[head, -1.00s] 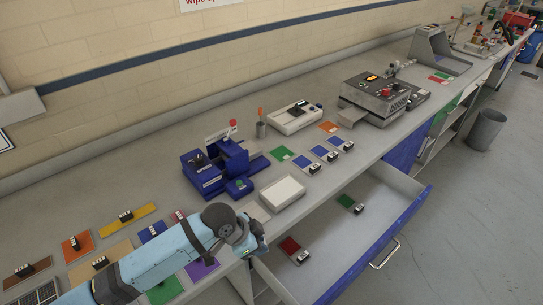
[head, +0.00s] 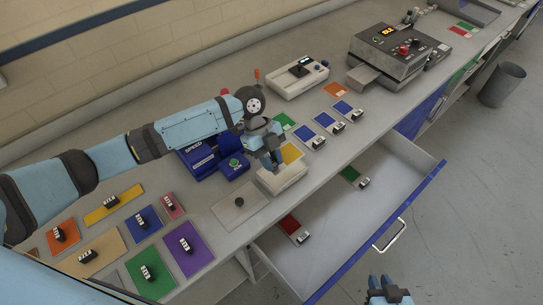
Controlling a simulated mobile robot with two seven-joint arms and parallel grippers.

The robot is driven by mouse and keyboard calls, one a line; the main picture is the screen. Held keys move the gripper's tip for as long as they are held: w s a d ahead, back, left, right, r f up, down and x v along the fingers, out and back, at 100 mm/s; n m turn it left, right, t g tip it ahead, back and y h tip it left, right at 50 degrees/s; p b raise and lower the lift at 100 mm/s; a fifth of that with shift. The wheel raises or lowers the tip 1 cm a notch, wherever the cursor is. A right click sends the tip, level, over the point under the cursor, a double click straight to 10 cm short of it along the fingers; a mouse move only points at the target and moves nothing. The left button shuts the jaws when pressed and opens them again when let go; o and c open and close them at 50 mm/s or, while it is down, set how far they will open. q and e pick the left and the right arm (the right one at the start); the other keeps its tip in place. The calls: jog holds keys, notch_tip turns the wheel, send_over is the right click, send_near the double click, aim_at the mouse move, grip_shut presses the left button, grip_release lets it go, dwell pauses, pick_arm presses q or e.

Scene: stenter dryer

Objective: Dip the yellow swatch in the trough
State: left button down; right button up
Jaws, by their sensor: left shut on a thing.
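My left gripper (head: 268,155) is shut and over the white trough (head: 284,184), just in front of the blue machine. The yellow swatch (head: 291,153) shows beside its fingers, at or above the trough's back part. The gripper hides part of the swatch and the trough's inside, so I cannot tell whether the swatch touches the trough. My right gripper (head: 384,286) shows at the bottom edge, in front of the open drawer. Its fingers point up in the picture, and their opening is unclear.
A blue machine (head: 201,158) stands left of the trough, partly behind my arm. A pale plate (head: 240,208) lies at the front left of the trough. Blue swatches (head: 325,122) lie to the right. The open drawer (head: 335,205) juts out in front.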

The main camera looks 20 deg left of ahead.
aim_at(271, 185)
pick_arm(q)
jog(key=shift+w, duration=0.1)
jog(key=shift+f, duration=0.6)
jog(key=shift+f+b, duration=2.35)
jog(key=shift+f, duration=1.3)
jog(key=shift+f, duration=0.15)
jog(key=shift+s+f, duration=0.15)
jog(key=shift+s, duration=0.1)
